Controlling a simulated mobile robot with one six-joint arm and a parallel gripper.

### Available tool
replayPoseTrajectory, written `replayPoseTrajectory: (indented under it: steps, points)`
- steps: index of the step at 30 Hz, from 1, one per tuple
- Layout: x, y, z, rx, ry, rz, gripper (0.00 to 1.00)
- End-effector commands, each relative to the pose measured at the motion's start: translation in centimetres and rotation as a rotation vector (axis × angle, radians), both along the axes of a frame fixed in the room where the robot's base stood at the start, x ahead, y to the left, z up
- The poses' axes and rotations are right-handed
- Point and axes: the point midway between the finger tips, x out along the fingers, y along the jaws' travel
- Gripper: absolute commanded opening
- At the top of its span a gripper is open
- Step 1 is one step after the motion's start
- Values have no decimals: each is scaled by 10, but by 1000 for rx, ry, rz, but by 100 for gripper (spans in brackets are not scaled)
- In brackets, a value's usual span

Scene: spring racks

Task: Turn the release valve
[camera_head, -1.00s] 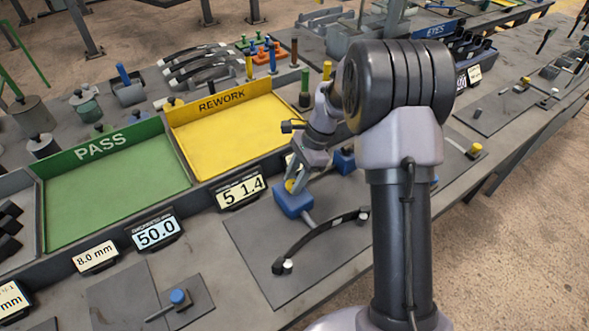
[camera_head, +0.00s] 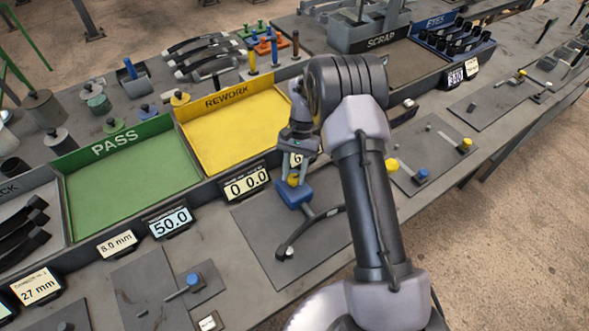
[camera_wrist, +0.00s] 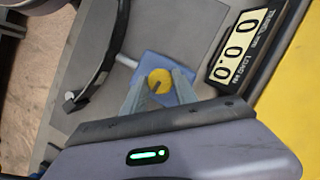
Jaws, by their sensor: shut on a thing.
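A round yellow knob (camera_head: 293,180) sits on top of a blue block (camera_head: 291,196) on a dark plate, below the REWORK tray. In the wrist view the yellow knob (camera_wrist: 158,80) has a dark line on its face and sits on the blue block (camera_wrist: 178,73). My gripper (camera_wrist: 160,90) is shut on the knob, with a grey finger on each side. In the head view my gripper (camera_head: 294,172) comes down onto it from above. A display (camera_head: 246,182) beside it reads 0 0.0. The arm hides part of the plate.
A black curved spring (camera_head: 310,231) lies on the plate, close to the blue block. The yellow REWORK tray (camera_head: 225,101) and green PASS tray (camera_head: 125,147) are empty. Other stations with blue and yellow knobs stand to the right.

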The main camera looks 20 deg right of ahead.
Motion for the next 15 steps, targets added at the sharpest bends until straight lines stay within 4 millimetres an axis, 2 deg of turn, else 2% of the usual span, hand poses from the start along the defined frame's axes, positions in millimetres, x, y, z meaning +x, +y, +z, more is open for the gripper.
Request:
replayPoseTrajectory:
  steps: [15]
  points:
    - [1,1,1,0,-3,124,0]
